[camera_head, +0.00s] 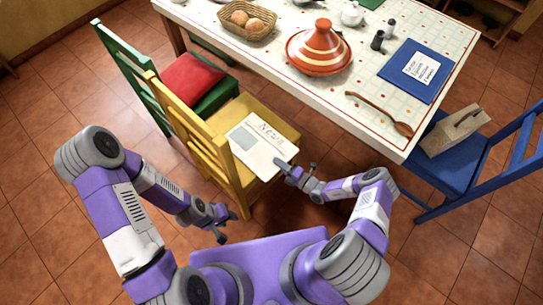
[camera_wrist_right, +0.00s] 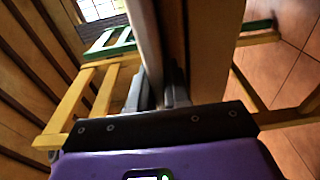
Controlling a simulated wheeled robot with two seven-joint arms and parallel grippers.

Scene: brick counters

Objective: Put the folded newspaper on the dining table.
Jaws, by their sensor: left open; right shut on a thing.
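The folded newspaper (camera_head: 262,145), white with a grey picture block and a large heading, is at the seat of the yellow chair (camera_head: 206,142). Whether it touches the seat is unclear. My right gripper (camera_head: 284,166) is shut on the newspaper's near right edge; in the right wrist view the newspaper shows edge-on (camera_wrist_right: 147,45) between the fingers. The dining table (camera_head: 272,50) has a pale patterned top and stands behind the chair. My left gripper (camera_head: 228,224) is open and empty, low in front of the yellow chair.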

